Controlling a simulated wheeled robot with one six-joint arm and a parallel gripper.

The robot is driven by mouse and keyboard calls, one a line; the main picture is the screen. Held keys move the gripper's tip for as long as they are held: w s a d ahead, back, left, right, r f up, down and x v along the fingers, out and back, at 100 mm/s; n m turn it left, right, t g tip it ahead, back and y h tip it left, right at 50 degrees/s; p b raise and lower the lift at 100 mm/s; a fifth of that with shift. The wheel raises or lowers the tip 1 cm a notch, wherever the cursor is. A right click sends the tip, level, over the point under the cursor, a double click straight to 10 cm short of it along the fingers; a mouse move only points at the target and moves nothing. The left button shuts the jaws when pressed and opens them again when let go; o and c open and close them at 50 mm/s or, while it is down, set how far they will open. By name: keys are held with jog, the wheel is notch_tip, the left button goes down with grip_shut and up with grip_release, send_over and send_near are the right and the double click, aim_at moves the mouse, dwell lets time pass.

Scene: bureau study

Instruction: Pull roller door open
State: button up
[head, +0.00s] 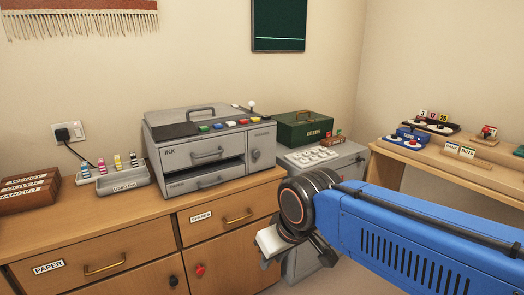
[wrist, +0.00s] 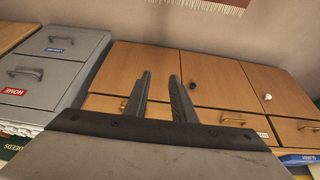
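I cannot make out a roller door for certain in either view. My gripper (wrist: 159,78) points its two dark fingers toward a wooden cabinet (wrist: 222,92) in the wrist view. The fingers stand apart with nothing between them. In the head view my gripper (head: 271,258) hangs in front of the wooden sideboard's right end; its fingertips do not show clearly there. The cabinet has plain door panels, one with a white knob (wrist: 267,97), and a row of drawers with bar handles. The fingers partly hide the cabinet's front, and I cannot tell the distance.
A grey printer (head: 207,150) with INK and PAPER drawers stands on the sideboard (head: 130,230). A grey cabinet (head: 325,165) bears a green box (head: 303,127). A wooden desk (head: 440,170) is at the right. Grey drawers (wrist: 55,68) stand left in the wrist view.

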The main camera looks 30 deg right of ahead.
jog(key=o, duration=0.3)
jog(key=w+d+r, duration=0.1)
jog(key=w+r, duration=0.2)
jog(key=w+d+r, duration=0.1)
jog(key=w+r, duration=0.2)
jog(key=r, duration=0.1)
jog(key=w+d+r, duration=0.1)
jog(key=w+r, duration=0.2)
jog(key=w, duration=0.1)
jog(key=shift+r, duration=0.25)
jog(key=shift+o, duration=0.2)
notch_tip(320, 180, up, 15)
send_over(257, 151)
jog(key=s, duration=0.7)
jog(key=x, duration=1.7)
jog(key=shift+s+d+f, duration=0.1)
jog(key=shift+s+f, duration=0.05)
grip_shut()
